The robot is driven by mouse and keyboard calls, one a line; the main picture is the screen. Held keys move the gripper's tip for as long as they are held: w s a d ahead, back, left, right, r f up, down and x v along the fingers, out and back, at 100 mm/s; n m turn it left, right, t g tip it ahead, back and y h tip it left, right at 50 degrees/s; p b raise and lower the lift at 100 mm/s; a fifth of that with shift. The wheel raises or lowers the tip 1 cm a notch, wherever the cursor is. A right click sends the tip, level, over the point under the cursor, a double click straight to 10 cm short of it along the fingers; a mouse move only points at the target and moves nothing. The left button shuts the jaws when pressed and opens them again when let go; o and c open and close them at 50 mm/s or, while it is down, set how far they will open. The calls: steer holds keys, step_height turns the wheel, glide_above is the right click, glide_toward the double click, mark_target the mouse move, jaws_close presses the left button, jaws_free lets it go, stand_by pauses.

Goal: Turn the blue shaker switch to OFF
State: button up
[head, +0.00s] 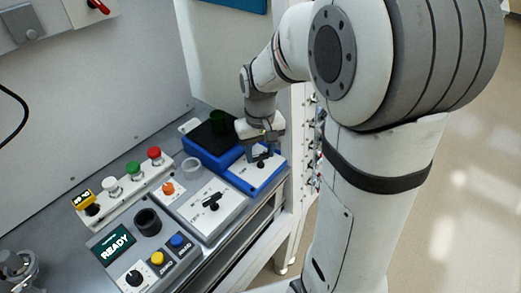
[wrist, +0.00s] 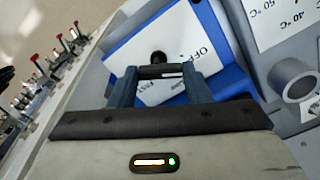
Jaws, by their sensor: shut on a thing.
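The blue shaker (head: 206,159) sits at the right end of the bench, and its blue edge shows in the wrist view (wrist: 232,84). Its white switch panel (head: 247,175) faces up on its right part. The black switch (head: 261,163) is on this panel, and its dark round end shows in the wrist view (wrist: 158,57). "OFF" is printed to the right of the switch in the wrist view; other print is partly hidden by a finger. My gripper (head: 258,154) is over the panel, shut on the switch with its fingers (wrist: 160,72) on either side. The switch's exact pointing is unclear.
A grey box with a black switch (head: 211,201) stands beside the shaker. Nearer are a READY display (head: 115,244), yellow and blue buttons and a black holder. A row of coloured buttons (head: 132,180) runs behind. A white post with valves (head: 312,150) stands right of the shaker.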

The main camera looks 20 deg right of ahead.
mark_target(260, 155)
steer(key=shift+w+r, duration=0.1)
steer(key=shift+r, duration=0.05)
stand_by(0.4)
steer(key=o, duration=1)
step_height(260, 155, up, 8)
steer(key=shift+f, duration=0.2)
stand_by(0.4)
steer(key=s+t, duration=0.1)
steer(key=s, duration=0.3)
steer(key=s+f, duration=0.1)
steer(key=s, duration=0.4)
steer(key=s+m+t, duration=0.1)
steer(key=s, duration=0.4)
steer(key=shift+s+d+f+t, duration=0.2)
steer(key=shift+d+f+t, duration=0.1)
steer(key=shift+f, duration=0.1)
